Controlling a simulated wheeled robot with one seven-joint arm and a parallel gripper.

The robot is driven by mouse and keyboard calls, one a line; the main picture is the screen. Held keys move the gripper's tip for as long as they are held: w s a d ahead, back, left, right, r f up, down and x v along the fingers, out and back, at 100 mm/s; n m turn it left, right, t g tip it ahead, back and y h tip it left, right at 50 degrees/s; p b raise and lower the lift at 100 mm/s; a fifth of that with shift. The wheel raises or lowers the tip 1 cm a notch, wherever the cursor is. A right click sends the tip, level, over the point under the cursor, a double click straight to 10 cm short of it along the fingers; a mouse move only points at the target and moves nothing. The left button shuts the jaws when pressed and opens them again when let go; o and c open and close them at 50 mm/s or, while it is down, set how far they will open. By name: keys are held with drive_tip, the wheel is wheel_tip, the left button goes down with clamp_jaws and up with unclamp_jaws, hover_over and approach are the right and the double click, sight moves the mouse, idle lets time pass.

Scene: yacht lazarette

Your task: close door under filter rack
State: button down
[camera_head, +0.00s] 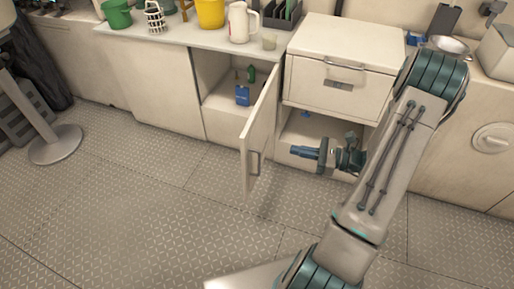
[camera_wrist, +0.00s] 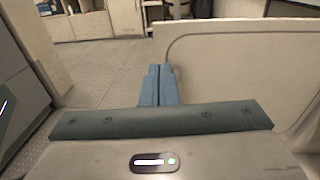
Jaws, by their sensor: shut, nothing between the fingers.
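The cream cabinet door (camera_head: 261,130) stands open, swung out toward the front from the low cabinet, with a handle (camera_head: 255,162) on its outer face. Above that cabinet, a dark slotted rack (camera_head: 282,14) stands on the counter; it looks like the filter rack. My gripper (camera_head: 296,152) is to the right of the door, with its fingers pointing left toward it across a small gap. In the wrist view my gripper's blue fingers (camera_wrist: 158,86) are together and empty. A cream panel (camera_wrist: 240,70) ahead and to their right appears to be the door.
Inside the open cabinet are a blue item (camera_head: 242,95) and a green bottle (camera_head: 251,74). A drawer unit (camera_head: 335,82) with an open lower space stands right of the door. A white jug (camera_head: 239,22) and yellow bucket (camera_head: 210,12) stand on the counter.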

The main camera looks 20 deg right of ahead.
drive_tip(key=b, duration=0.3)
approach(247, 139)
drive_tip(key=shift+m+t, duration=0.3)
drive_tip(key=x, duration=0.7)
drive_tip(key=shift+s+a, duration=0.1)
drive_tip(key=shift+s, duration=0.15)
